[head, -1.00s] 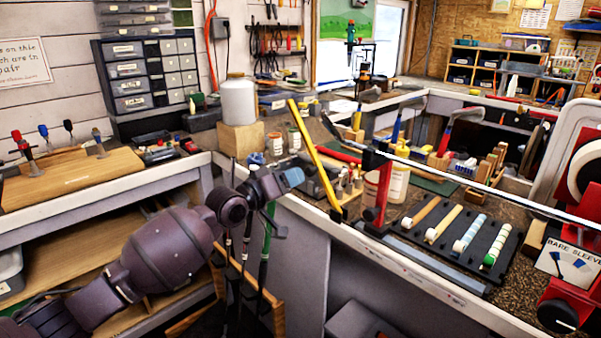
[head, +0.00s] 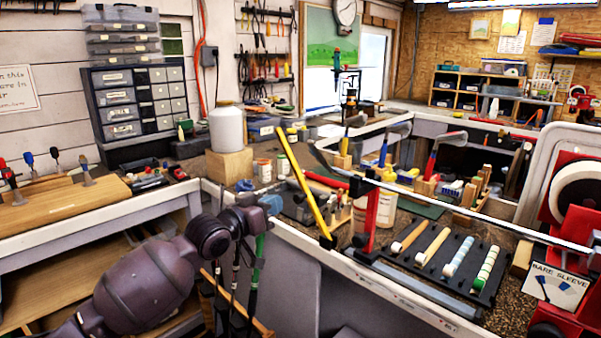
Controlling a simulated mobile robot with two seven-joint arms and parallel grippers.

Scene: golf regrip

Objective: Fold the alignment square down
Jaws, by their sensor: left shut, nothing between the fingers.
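The alignment square appears to be the yellow bar (head: 305,195) at the bench's front edge. It stands up, leaning to the left, with its dark foot at the edge. A long thin shaft (head: 470,212) runs across just right of it, held at a red clamp post (head: 371,218). My left gripper (head: 272,204) is to the left of the yellow bar, in front of the bench edge. It is shut and empty, and in the picture a gap separates it from the bar. My right gripper is not in view.
A black rack (head: 483,302) with several grips lies right of the clamp. A white jug (head: 231,129) stands on a wooden block (head: 229,162) behind. Several club shafts (head: 259,255) stand below my left gripper. A red machine (head: 577,190) is at the right.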

